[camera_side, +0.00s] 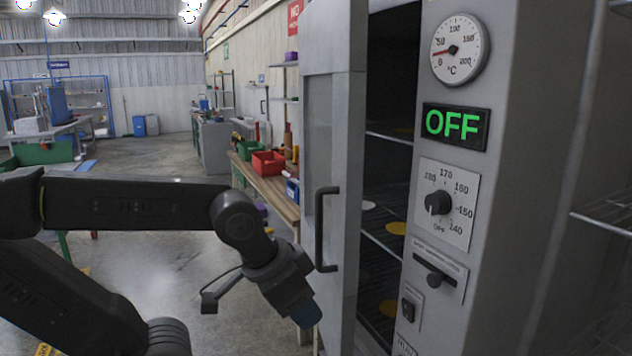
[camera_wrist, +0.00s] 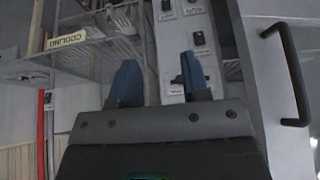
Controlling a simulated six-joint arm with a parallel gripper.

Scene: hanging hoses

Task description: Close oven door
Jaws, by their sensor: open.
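The grey oven door (camera_side: 333,110) stands ajar in the side view, with a dark gap between it and the control panel. Its dark bar handle (camera_side: 322,230) is upright on the outer face; the handle also shows at the right of the wrist view (camera_wrist: 292,75). Inside the oven (camera_side: 385,215) are wire racks with yellow and white discs. My gripper (camera_side: 306,316) is below and left of the handle, pointing down and right, appearing apart from it. In the wrist view its two blue fingers (camera_wrist: 158,80) are spread with nothing between them.
The control panel (camera_side: 441,250) carries a temperature gauge (camera_side: 459,49), a green OFF display (camera_side: 455,125), a knob and switches. A wire rack with a COOLING sign (camera_wrist: 67,41) is at the left of the wrist view. A workbench with a red bin (camera_side: 268,163) stands behind.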

